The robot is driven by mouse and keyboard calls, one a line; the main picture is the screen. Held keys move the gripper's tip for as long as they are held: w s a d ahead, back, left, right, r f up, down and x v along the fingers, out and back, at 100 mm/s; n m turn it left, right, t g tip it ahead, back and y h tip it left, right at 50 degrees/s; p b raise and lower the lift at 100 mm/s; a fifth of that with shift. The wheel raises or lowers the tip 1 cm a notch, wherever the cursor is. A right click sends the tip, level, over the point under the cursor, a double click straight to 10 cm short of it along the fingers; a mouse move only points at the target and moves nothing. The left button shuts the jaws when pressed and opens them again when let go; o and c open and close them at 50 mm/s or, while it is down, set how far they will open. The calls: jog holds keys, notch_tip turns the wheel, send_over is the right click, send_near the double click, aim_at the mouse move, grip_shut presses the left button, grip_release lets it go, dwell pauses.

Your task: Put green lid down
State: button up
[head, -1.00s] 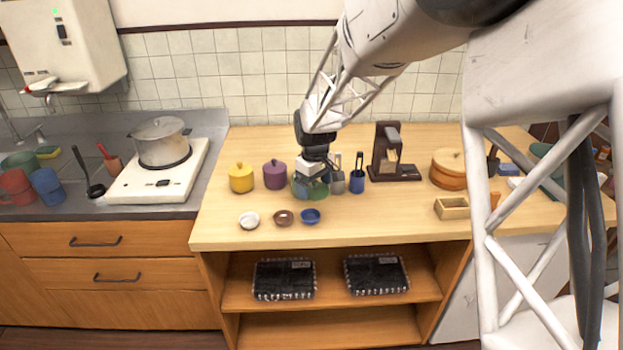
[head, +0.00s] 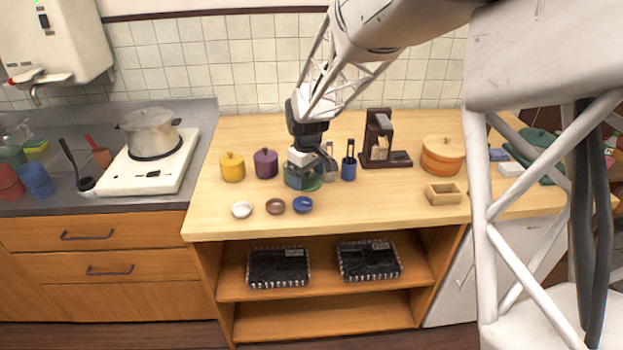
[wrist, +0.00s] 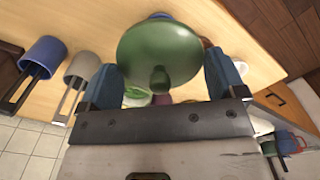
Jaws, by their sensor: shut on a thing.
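The green lid (wrist: 160,50), a round disc with a small knob, sits between the two blue fingers of my gripper (wrist: 163,82) in the wrist view. My gripper is shut on the lid. In the head view, the lid (head: 312,184) shows as a green disc at my gripper (head: 303,176), low over the wooden counter. I cannot tell whether the lid touches the counter. A green rounded thing (wrist: 137,94), perhaps the pot, shows partly behind the lid in the wrist view; most of it is hidden.
A yellow pot (head: 232,169) and a purple pot (head: 265,164) stand to the left. White (head: 241,210), brown (head: 275,206) and blue (head: 302,205) small dishes lie in front. A blue holder (head: 348,169) stands close on the right. The counter (head: 375,205) is clear at front right.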

jog(key=s+d+f, duration=0.3)
jog(key=s+d, duration=0.2)
jog(key=s, duration=0.2)
jog(key=s+d+f, duration=0.3)
jog(key=s+d, duration=0.2)
jog(key=s, duration=0.1)
jog(key=shift+s+d+n, duration=0.15)
jog(key=shift+s+n, duration=0.15)
jog(key=shift+s, duration=0.05)
send_over(339, 206)
jog(key=shift+f, duration=0.75)
jog(key=shift+f, duration=0.1)
jog(key=shift+f, duration=1.65)
jog(key=shift+f, duration=0.15)
jog(key=o, duration=0.6)
jog(key=shift+o, duration=0.2)
